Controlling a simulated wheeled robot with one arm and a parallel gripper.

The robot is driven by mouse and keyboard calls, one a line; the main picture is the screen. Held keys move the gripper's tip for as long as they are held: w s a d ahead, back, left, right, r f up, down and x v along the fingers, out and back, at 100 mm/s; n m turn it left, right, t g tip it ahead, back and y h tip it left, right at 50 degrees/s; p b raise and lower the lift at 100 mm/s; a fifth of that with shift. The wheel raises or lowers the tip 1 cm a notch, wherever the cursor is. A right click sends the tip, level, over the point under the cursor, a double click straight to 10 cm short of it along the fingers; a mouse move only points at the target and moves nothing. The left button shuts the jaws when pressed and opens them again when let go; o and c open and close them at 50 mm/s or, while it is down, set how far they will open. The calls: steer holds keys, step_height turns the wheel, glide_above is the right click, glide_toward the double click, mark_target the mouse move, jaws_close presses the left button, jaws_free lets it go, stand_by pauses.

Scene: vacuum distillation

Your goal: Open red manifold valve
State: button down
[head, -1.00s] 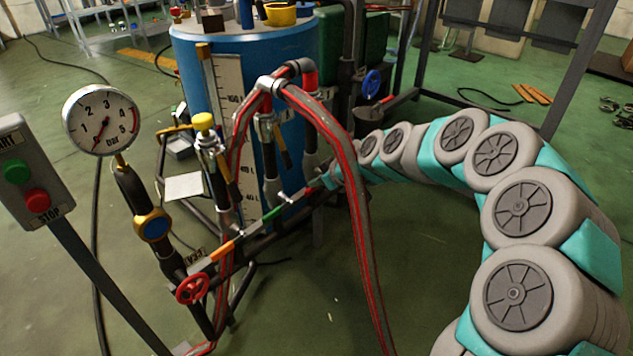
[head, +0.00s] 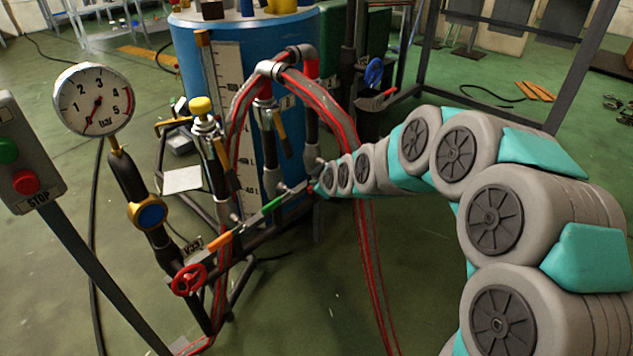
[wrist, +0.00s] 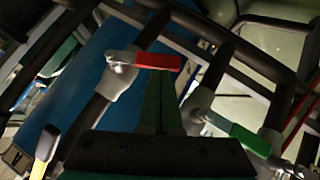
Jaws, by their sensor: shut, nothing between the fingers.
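The red valve lever (wrist: 160,61) lies nearly level across the upper middle of the wrist view, joined at its left end to a light grey valve body (wrist: 120,72). My gripper (wrist: 160,78) is shut and empty. Its fingertips are right at the lever's lower side in that view; I cannot tell whether they touch. In the head view my arm's far end reaches the right end of the manifold, and the red lever is mostly hidden there. The green lever (head: 272,204) and orange lever (head: 221,242) sit further left along the manifold. The green lever also shows in the wrist view (wrist: 240,134).
A red-striped hose (head: 345,125) arches over the manifold and passes behind my arm. A blue tank (head: 222,60) stands behind. A red handwheel (head: 188,279), a pressure gauge (head: 93,99) and a START/STOP box (head: 25,160) are at left. Open floor lies at front centre.

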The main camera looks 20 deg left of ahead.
steer(key=w+d+f+n+t+b, duration=0.1)
steer(key=w+f+n+t+b, duration=0.1)
steer(key=f+b, duration=0.4)
steer(key=shift+w+d+f+n+t+h, duration=0.15)
steer(key=shift+w+f+n+t+h, duration=0.25)
steer(key=shift+t, duration=0.7)
steer(key=shift+w+f, duration=0.15)
stand_by(0.5)
